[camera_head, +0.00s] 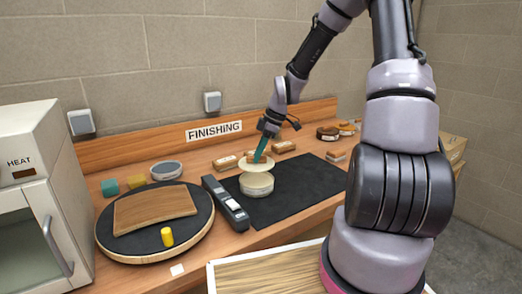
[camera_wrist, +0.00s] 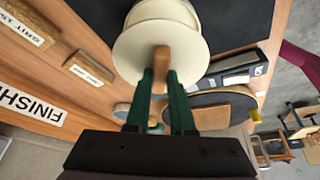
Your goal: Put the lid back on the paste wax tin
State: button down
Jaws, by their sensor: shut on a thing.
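The paste wax tin (camera_head: 257,187) is a squat cream cylinder standing on the black mat. The lid (camera_head: 247,166) is a pale cream disc. It is right above the tin, roughly level, with the tin's top showing below it. In the wrist view the lid (camera_wrist: 135,50) has a brown wooden knob (camera_wrist: 162,62), and the tin (camera_wrist: 170,9) shows partly behind it. My gripper (camera_head: 260,158) has green fingers, shut on the knob; they also show in the wrist view (camera_wrist: 161,78). I cannot tell whether the lid touches the tin's rim.
A black and grey tool (camera_head: 226,203) lies just left of the tin. Left of that is a round board (camera_head: 110,246) with a curved wooden panel (camera_head: 154,209) and a yellow cylinder (camera_head: 167,237). Small labelled blocks lie behind. The black mat (camera_head: 310,180) is clear to the right.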

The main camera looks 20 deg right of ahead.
aim_at(260, 162)
jog(key=shift+f, duration=2.35)
jog(key=shift+f, duration=0.15)
dwell(0.4)
jog(key=c, duration=0.7)
grip_release()
jog(key=shift+o, duration=0.3)
jog(key=o, duration=0.4)
jog(key=shift+r, duration=3.5)
